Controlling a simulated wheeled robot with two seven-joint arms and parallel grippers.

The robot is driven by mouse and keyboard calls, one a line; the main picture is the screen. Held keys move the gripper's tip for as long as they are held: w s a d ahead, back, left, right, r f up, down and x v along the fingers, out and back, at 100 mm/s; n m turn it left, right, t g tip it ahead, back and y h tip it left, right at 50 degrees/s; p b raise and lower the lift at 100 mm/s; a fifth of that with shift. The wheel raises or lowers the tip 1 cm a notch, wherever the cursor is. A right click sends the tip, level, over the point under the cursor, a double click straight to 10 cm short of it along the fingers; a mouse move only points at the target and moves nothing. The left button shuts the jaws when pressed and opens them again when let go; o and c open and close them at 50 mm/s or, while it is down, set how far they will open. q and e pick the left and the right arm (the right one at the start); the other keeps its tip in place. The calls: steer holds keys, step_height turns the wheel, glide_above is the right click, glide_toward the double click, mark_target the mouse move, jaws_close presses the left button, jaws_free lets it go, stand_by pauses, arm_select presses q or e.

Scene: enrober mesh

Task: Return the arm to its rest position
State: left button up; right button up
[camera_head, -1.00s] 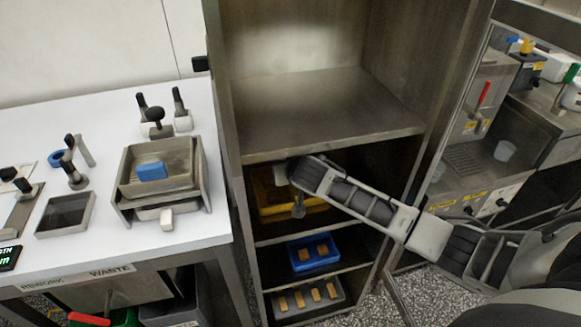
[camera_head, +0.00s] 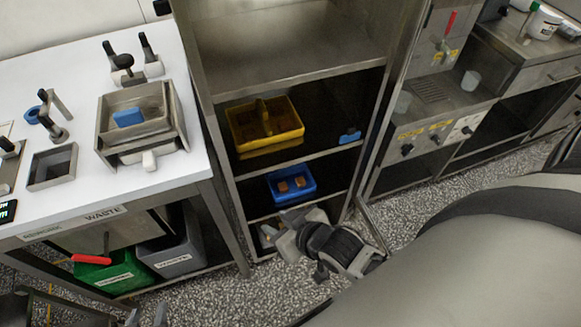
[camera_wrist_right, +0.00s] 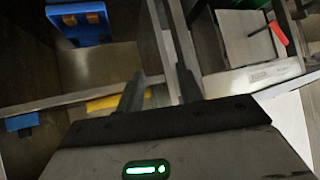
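My right arm comes in from the right in the head view, low in front of the steel rack (camera_head: 290,73). My right gripper (camera_head: 280,240) is in front of the rack's lowest shelf, partly covering it. In the right wrist view, its two fingers (camera_wrist_right: 160,92) stand apart with nothing between them. My left gripper (camera_head: 147,316) shows only as two separated fingertips at the bottom edge, left of centre.
The rack holds a yellow crate (camera_head: 238,143), a small blue object (camera_head: 350,136) and a blue tray (camera_head: 282,198) with orange-brown bars. A white table (camera_head: 75,82) stands left, with a green bin (camera_head: 122,272) and a grey bin (camera_head: 190,252) beneath. Speckled floor is open between.

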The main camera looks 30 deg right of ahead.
steer(key=s, duration=0.4)
steer(key=shift+s+d+f, duration=0.1)
steer(key=shift+d, duration=0.05)
stand_by(0.4)
